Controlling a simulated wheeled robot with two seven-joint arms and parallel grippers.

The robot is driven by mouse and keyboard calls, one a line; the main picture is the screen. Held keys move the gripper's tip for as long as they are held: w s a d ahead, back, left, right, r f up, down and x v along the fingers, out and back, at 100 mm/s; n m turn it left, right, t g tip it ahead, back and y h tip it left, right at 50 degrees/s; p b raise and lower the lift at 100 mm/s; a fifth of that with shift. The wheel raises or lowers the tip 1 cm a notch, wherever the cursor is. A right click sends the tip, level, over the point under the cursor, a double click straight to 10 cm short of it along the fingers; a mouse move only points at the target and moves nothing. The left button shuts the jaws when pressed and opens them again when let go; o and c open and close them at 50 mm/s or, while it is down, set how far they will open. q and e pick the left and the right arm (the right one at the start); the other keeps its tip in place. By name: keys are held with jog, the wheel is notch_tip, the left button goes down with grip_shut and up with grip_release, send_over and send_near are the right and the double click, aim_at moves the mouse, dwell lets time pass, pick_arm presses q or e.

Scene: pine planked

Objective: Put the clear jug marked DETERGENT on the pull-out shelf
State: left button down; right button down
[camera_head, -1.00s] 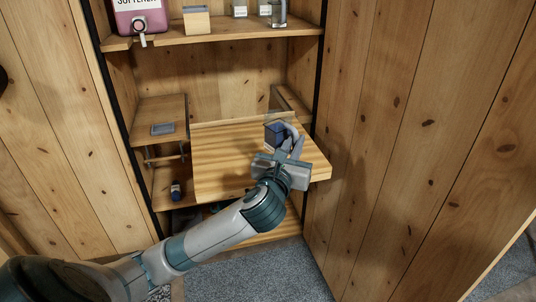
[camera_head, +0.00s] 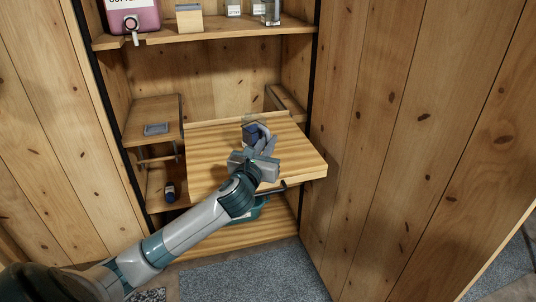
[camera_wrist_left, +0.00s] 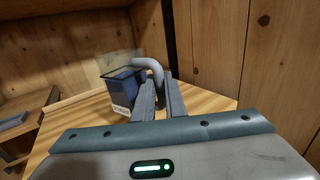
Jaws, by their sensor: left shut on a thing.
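The clear jug (camera_head: 249,134), with dark blue contents and a grey handle, is over the pale striped pull-out shelf (camera_head: 215,165), near its back middle. In the left wrist view the jug (camera_wrist_left: 118,92) shows a small white label, too small to read. My left gripper (camera_head: 263,146) is shut on the jug's handle; its fingers (camera_wrist_left: 160,98) show closed at the handle in the wrist view. The jug looks about upright. I cannot tell whether its base touches the shelf (camera_wrist_left: 85,108). My right gripper is not in view.
An upper shelf (camera_head: 225,37) holds a pink softener dispenser (camera_head: 133,20), a wooden box (camera_head: 189,18) and small containers. A grey tray (camera_head: 156,129) lies on the left ledge. A wooden panel (camera_head: 390,150) bounds the right side.

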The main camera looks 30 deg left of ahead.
pick_arm(q)
notch_tip(320, 180, down, 4)
jog(key=shift+r+b, duration=0.2)
jog(key=shift+b, duration=0.25)
jog(key=shift+f, duration=0.15)
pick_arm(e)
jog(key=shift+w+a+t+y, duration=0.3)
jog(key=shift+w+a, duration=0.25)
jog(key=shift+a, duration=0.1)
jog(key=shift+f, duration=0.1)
pick_arm(q)
jog(key=c, duration=1.8)
grip_release()
jog(key=shift+f, duration=0.15)
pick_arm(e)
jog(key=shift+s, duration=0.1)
pick_arm(q)
jog(key=shift+s, duration=0.1)
jog(key=v, duration=1.1)
jog(key=shift+s, duration=0.4)
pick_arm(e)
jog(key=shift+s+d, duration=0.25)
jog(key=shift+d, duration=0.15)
pick_arm(q)
jog(key=shift+d, duration=0.15)
